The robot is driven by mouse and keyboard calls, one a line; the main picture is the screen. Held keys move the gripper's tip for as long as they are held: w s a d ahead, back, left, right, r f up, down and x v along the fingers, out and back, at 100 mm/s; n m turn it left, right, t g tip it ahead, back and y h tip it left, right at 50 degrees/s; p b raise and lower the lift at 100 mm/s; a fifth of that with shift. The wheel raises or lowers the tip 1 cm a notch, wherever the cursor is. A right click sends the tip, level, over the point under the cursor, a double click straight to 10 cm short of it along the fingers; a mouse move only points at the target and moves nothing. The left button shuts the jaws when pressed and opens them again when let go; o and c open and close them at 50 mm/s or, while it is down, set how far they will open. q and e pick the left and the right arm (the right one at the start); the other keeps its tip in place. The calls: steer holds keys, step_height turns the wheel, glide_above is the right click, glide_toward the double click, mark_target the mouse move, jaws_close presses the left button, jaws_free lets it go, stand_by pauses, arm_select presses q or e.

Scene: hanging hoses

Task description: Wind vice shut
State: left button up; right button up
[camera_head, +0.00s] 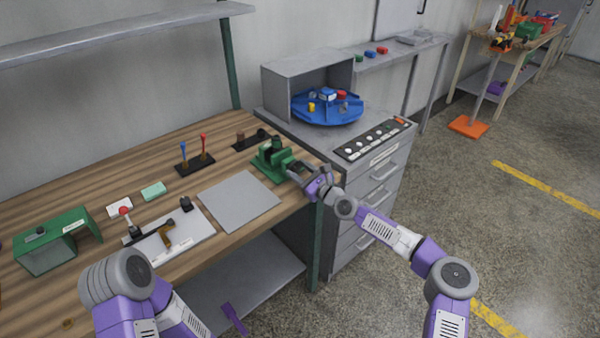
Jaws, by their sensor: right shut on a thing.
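A green vice (270,162) stands on the wooden workbench near its right end. Its screw end and handle point toward the front right, where my right gripper (303,172) is. My right gripper is shut on the vice handle; the fingers and the gripper hide most of the handle. I cannot tell how wide the gap between the vice jaws is. My left arm comes in at the lower left, but its gripper is not clearly in the view.
A grey plate (239,201) lies left of the vice. Lever switches (195,162), a fixture with a red knob (127,225) and a green box (55,240) stand further left. A grey cabinet (372,190) with a blue turntable (327,107) is beyond the bench.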

stand_by(0.5)
steer(key=o, duration=1.1)
steer(key=shift+c, duration=0.2)
steer(key=p+v, duration=0.2)
steer(key=v, duration=0.5)
steer(key=shift+s+d, duration=0.2)
steer(key=shift+s, duration=0.05)
steer(key=shift+f, duration=0.1)
